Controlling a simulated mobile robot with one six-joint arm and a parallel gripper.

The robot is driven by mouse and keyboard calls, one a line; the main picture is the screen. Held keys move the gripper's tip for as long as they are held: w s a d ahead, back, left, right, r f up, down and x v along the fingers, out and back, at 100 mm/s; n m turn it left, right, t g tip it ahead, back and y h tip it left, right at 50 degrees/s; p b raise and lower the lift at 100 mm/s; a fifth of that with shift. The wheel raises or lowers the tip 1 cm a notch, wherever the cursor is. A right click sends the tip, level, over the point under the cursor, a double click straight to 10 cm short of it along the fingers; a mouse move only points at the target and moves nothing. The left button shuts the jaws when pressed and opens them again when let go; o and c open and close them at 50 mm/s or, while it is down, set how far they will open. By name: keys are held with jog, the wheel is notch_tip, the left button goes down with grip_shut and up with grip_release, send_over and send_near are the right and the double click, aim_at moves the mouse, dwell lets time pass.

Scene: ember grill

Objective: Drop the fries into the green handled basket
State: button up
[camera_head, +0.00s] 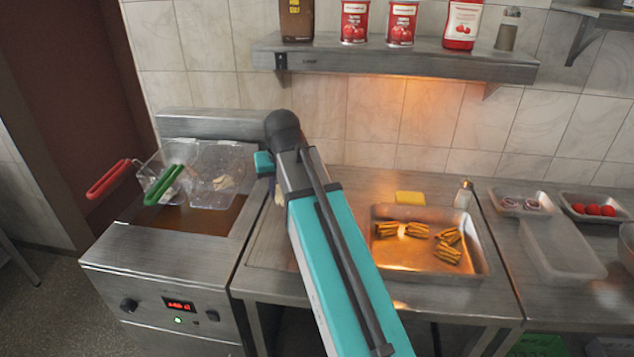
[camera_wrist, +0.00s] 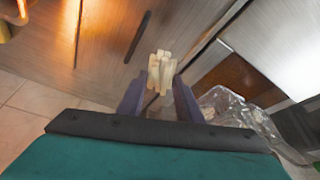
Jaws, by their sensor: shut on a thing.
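My gripper (camera_wrist: 160,90) is shut on a bundle of pale fries (camera_wrist: 161,70), which stick out past the fingertips. In the head view my arm hides most of the gripper, and a bit of the held fries (camera_head: 279,198) shows beside it. The green handled basket (camera_head: 212,160) sits over the fryer to the left of my gripper, its green handle (camera_head: 165,185) pointing front left. A small pale piece of food (camera_head: 223,183) lies in that basket. The basket appears at the lower right in the wrist view (camera_wrist: 228,106), apart from the fries.
A red handle (camera_head: 108,179) belongs to a second basket left of the green one. A metal tray (camera_head: 400,268) with several browned fry bundles stands on the counter at right. A shelf (camera_head: 400,62) with cans and bottles hangs behind.

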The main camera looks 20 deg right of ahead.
jog(key=a+n, duration=0.2)
jog(key=a, duration=0.4)
jog(key=shift+a+y, duration=0.4)
jog(key=shift+s, duration=0.2)
